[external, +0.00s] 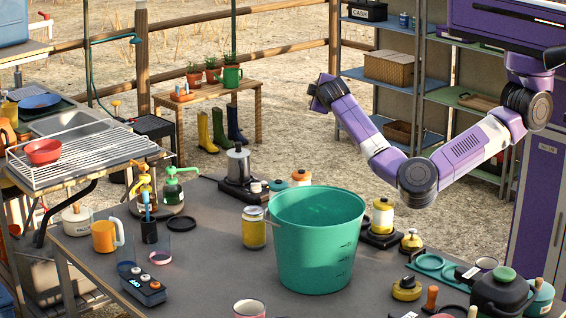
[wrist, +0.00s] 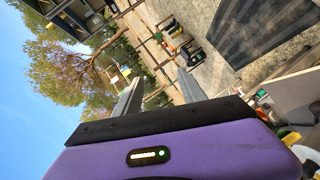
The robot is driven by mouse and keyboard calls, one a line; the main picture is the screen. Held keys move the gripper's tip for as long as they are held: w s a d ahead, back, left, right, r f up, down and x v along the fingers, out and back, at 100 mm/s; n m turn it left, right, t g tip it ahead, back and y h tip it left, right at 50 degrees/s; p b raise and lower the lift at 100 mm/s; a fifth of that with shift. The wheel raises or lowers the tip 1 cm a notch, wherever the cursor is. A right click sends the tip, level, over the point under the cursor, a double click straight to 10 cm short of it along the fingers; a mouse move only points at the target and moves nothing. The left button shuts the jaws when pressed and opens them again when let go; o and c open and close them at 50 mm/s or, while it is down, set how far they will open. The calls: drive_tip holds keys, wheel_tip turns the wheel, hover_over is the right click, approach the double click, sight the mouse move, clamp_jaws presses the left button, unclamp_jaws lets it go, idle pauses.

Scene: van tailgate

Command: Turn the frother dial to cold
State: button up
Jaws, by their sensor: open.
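My gripper (external: 324,94) is raised well above the table, behind the green bucket. In the wrist view my gripper (wrist: 160,92) is open, with two grey fingers apart and nothing between them. A silver-topped appliance on a dark base (external: 238,172) stands left of the bucket, with small knobs or lids beside it. A yellow-and-white appliance on a dark base (external: 382,217) stands right of the bucket. I cannot tell which of these is the frother. No dial or cold mark is readable, and my gripper touches neither appliance.
The large green bucket (external: 316,240) stands mid-table and blocks part of the view. A yellow jar (external: 254,228), an orange mug (external: 104,237) and a dark control box (external: 142,286) are at left. A dark pot (external: 500,291) is at front right. Shelves stand behind my arm.

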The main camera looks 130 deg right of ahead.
drive_tip(key=shift+s+a+r+n+g+h, duration=0.25)
drive_tip(key=shift+s+r+n+g+h, duration=0.2)
drive_tip(key=shift+s+r, duration=0.45)
drive_tip(key=shift+o, duration=0.2)
drive_tip(key=shift+w, duration=0.15)
drive_tip(key=m+t+y+b, duration=0.3)
drive_tip(key=m+t+y, duration=0.3)
drive_tip(key=m+t, duration=0.15)
hover_over(256, 184)
drive_tip(key=s+d, duration=0.3)
wheel_tip(256, 184, down, 9)
drive_tip(key=w+a+f+m+y, duration=0.3)
drive_tip(key=w+a+f+m, duration=0.1)
drive_tip(key=a+f, duration=0.15)
drive_tip(key=shift+t, duration=0.3)
drive_tip(key=x, duration=0.6)
drive_tip(key=shift+s+a+f, duration=0.1)
drive_tip(key=shift+s+f, duration=0.05)
